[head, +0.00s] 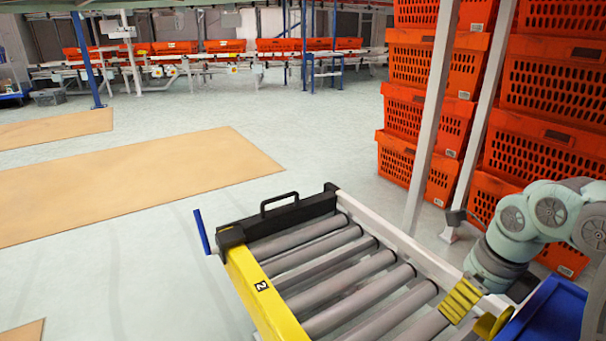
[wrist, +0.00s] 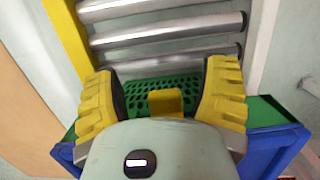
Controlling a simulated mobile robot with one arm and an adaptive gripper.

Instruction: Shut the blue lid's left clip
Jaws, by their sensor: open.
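My gripper (head: 475,312) is at the lower right in the head view, over the near right end of the roller conveyor. In the wrist view its two yellow fingers (wrist: 163,84) stand wide apart, with nothing held between them. A small yellow tab (wrist: 165,103) shows between the fingers; I cannot tell whether it is a clip. Behind it is a green perforated surface (wrist: 180,86). A blue body (wrist: 270,150) with green edges shows on both sides below the fingers. In the head view a blue panel (head: 548,312) lies below my arm, cut by the frame. No left clip can be made out clearly.
The roller conveyor (head: 330,275) has bare rollers, a yellow side rail (head: 262,290) and a black handle at its far end. Stacked orange totes (head: 425,115) and white posts stand at the right. Open floor lies to the left, with tan mats (head: 130,180).

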